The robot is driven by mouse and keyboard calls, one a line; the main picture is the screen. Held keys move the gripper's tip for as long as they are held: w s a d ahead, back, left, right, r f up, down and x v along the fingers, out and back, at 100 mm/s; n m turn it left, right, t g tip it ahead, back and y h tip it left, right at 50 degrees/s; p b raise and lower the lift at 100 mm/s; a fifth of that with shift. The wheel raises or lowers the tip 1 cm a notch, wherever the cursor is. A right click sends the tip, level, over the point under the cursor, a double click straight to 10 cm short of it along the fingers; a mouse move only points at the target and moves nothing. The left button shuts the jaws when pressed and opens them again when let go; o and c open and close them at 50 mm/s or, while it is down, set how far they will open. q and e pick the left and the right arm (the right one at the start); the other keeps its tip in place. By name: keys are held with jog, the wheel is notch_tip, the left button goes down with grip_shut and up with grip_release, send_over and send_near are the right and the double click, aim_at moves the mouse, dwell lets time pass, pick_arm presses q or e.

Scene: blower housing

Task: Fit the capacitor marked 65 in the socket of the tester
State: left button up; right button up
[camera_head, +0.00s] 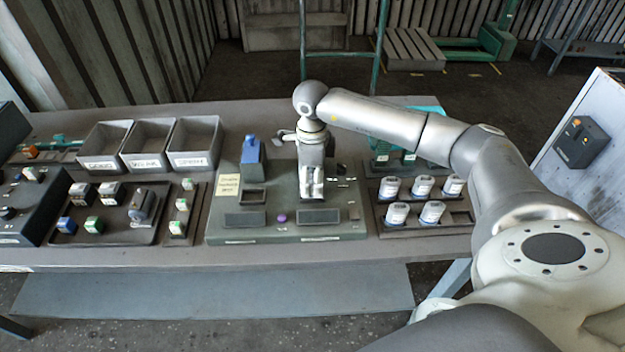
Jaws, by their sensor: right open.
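The tester (285,232) is a grey-green bench unit in the middle of the table, with a yellow note (229,185), dark display panels and a purple button. A blue part (251,150) stands on it above a square dark holder (252,197); I cannot tell which part is the socket. My right gripper (312,194) points down over the tester's middle, open, with nothing visible between its fingers. It hides part of the tester. White capacitors (422,186) stand in a tray (455,222) to the right. Their markings are too small to read. My left gripper is out of view.
Three labelled grey bins (195,143) stand at the back left. Trays of small components (110,210) and a dark instrument (30,205) lie to the left. A teal object (384,148) is behind the capacitor tray. My right arm spans the right side.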

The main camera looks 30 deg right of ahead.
notch_tip(320, 180, up, 11)
dwell(0.3)
jog(key=shift+r, duration=0.1)
